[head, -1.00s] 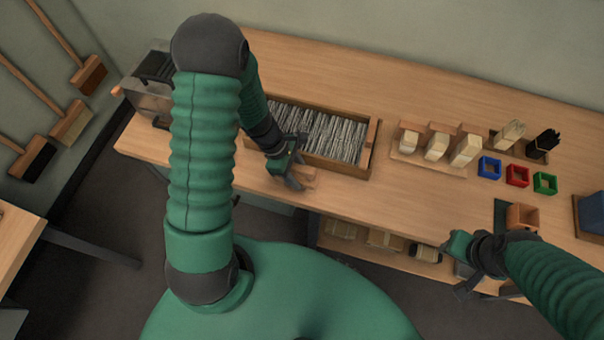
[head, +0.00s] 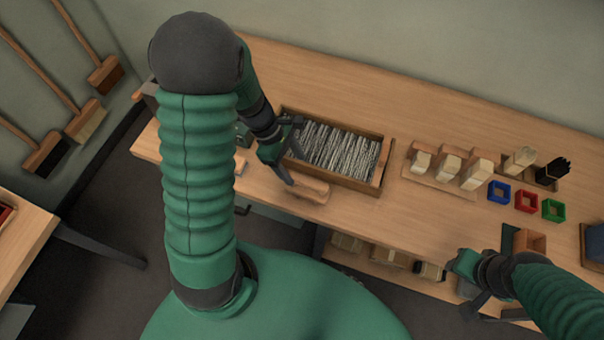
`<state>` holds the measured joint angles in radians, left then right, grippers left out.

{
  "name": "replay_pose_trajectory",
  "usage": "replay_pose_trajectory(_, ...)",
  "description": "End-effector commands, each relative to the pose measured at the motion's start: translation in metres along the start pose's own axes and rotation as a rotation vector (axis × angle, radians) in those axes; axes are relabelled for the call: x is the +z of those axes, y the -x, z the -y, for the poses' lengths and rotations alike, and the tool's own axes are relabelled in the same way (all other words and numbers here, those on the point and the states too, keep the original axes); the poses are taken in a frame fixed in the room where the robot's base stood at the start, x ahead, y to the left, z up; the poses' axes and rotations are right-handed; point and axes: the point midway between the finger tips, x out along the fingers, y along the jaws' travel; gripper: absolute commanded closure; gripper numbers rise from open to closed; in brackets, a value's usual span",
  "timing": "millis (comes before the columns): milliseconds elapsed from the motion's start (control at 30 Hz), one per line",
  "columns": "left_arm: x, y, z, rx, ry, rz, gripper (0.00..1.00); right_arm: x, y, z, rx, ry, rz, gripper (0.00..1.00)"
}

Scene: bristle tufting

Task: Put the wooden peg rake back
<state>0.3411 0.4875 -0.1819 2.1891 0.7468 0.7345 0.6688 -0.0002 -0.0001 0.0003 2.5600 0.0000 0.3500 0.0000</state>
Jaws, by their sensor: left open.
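A light wooden piece (head: 308,191), which looks like the wooden peg rake, lies on the bench against the front of the wooden tray (head: 345,180). Its teeth cannot be made out. My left gripper (head: 295,168) is open and empty at the tray's front left, with its fingertips just behind and left of the wooden piece. I cannot tell whether they touch it. My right gripper (head: 464,290) is open and empty at the bench's front edge on the right.
The tray is full of thin grey strands. Bristle blocks (head: 449,165) stand in a holder to its right, near blue (head: 499,192), red (head: 526,201) and green (head: 553,210) square rings. Brooms (head: 88,118) hang on the left wall. The back of the bench is clear.

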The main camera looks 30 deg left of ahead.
Motion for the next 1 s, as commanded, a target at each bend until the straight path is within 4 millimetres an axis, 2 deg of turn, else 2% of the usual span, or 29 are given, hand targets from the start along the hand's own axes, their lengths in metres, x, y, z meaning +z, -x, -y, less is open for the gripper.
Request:
replay_pose_trajectory(67, 0.003, 0.007, 0.002, -0.003, -0.026, -0.007, 0.35, 0.000, 0.001, 0.000, 0.000, 0.000, 0.000, 0.64)
replay_pose_trajectory(133, 0.016, 0.011, 0.012, -0.023, -0.206, -0.056, 0.35, 0.000, 0.001, 0.000, 0.000, 0.000, 0.000, 0.64)
replay_pose_trajectory(167, 0.024, 0.012, 0.018, -0.037, -0.347, -0.093, 0.35, 0.000, 0.001, 0.000, 0.000, 0.000, 0.000, 0.64)
replay_pose_trajectory(300, 0.060, 0.022, 0.047, -0.112, -1.221, -0.306, 0.35, 0.000, 0.001, 0.000, 0.000, 0.000, 0.000, 0.64)
replay_pose_trajectory(400, 0.078, 0.029, 0.053, -0.144, -1.674, -0.413, 0.35, 0.000, 0.001, 0.000, 0.000, -0.001, 0.000, 0.64)
replay_pose_trajectory(433, 0.081, 0.030, 0.054, -0.149, -1.751, -0.431, 0.35, 0.000, 0.001, 0.000, 0.000, -0.001, 0.000, 0.64)
replay_pose_trajectory(533, 0.084, 0.030, 0.053, -0.158, -1.838, -0.451, 0.35, 0.000, 0.001, 0.000, 0.000, -0.001, 0.000, 0.64)
replay_pose_trajectory(1000, 0.083, 0.030, 0.053, -0.159, -1.824, -0.448, 0.35, 0.000, 0.001, 0.000, 0.000, 0.000, 0.000, 0.64)
